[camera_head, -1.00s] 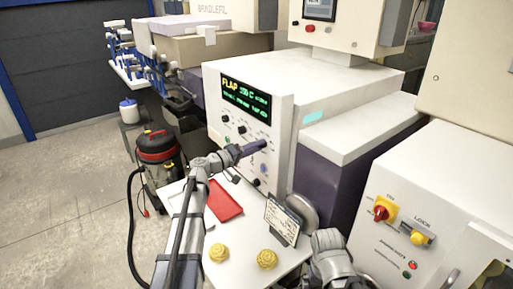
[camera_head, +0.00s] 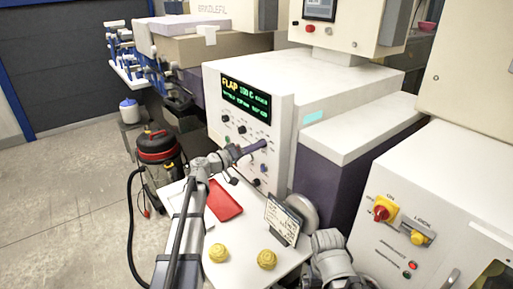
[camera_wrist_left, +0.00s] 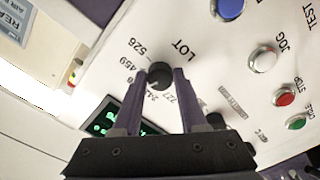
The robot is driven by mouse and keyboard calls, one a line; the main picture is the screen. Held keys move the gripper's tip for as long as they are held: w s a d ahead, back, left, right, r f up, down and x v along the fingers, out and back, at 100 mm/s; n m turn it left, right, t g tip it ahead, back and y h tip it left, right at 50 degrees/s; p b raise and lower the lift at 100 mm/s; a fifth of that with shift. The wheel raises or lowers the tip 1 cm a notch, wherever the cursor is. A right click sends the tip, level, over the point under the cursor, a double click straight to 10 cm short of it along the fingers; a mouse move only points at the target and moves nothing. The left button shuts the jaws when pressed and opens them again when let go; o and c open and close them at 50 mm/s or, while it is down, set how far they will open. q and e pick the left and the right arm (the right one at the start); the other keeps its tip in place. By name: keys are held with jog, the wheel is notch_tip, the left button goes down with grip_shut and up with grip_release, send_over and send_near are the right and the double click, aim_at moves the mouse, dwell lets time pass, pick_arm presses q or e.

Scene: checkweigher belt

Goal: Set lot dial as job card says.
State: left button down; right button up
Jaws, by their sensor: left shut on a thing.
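The lot dial (camera_wrist_left: 159,80) is a black knob on the white panel, beside the word LOT and several printed numbers, among them 526, 459 and 227. My left gripper (camera_wrist_left: 160,73) has its two fingers on either side of the knob and is shut on it. In the head view my left gripper (camera_head: 262,145) reaches the front panel and hides the dial. The job card (camera_head: 282,218) stands tilted on the white table; its writing is too small to read. My right arm shows at the lower right; its fingers cannot be made out.
A lit display (camera_head: 246,99) is above the knobs. A blue button (camera_wrist_left: 230,8), white JOG button (camera_wrist_left: 262,60) and red STOP button (camera_wrist_left: 285,96) are near the dial. A red tray (camera_head: 224,200) and two yellow round things (camera_head: 267,259) are on the table (camera_head: 240,238).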

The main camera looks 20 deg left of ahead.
pick_arm(q)
jog(key=shift+c, duration=2.2)
grip_release()
jog(key=shift+s, duration=0.1)
jog(key=v, duration=0.7)
jog(key=shift+s+a, duration=0.25)
jog(key=x, duration=0.8)
